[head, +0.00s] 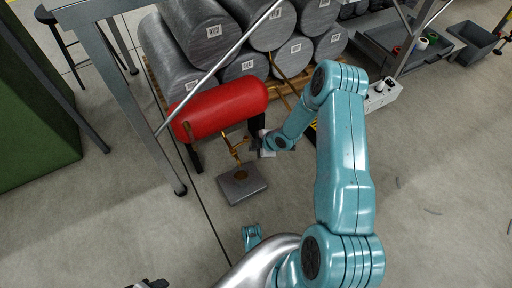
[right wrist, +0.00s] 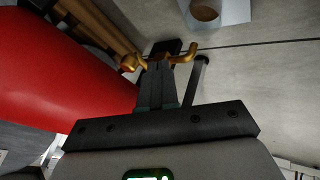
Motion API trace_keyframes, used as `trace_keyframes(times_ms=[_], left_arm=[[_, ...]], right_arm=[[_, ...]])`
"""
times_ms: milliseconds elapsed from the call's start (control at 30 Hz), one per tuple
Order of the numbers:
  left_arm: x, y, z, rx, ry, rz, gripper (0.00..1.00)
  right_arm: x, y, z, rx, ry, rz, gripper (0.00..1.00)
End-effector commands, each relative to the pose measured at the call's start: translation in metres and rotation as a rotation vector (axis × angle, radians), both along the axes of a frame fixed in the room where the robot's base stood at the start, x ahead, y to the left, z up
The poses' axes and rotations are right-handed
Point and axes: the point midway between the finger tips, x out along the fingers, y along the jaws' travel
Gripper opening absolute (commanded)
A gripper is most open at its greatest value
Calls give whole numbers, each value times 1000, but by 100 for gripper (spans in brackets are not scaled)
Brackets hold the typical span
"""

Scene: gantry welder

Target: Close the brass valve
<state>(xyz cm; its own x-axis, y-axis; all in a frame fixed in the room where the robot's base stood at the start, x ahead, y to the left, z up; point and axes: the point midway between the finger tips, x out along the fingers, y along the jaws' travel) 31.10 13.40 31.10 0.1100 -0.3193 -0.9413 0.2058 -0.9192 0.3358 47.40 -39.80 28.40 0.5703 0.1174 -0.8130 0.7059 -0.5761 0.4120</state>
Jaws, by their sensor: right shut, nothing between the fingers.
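The brass valve (head: 237,149) sits at the near right end of a red tank (head: 222,108). In the right wrist view, curved brass parts (right wrist: 184,54) show on both sides of my fingertips, and the middle is hidden behind the fingers. My right gripper (head: 257,146) is at the valve's right side in the head view. In the right wrist view its fingers (right wrist: 158,70) are together with nothing held between them. The tips overlap the brass in the picture; I cannot tell whether they touch it. My left gripper does not show clearly.
Large grey rolls (head: 188,32) are stacked behind the tank. A metal frame leg (head: 150,140) stands at left.

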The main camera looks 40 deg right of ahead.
Motion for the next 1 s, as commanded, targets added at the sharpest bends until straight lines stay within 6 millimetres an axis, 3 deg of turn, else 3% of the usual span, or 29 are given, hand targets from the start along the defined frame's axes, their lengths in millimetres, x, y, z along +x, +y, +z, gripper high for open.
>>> trace_keyframes(times_ms=[100, 600, 1000], left_arm=[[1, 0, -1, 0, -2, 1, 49], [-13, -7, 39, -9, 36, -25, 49], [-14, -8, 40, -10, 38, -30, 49]], right_arm=[[2, 2, 0, 1, 2, 2, 0], [-45, -14, 74, 1, 4, -1, 0], [-52, -12, 82, 2, 1, 9, 0]])
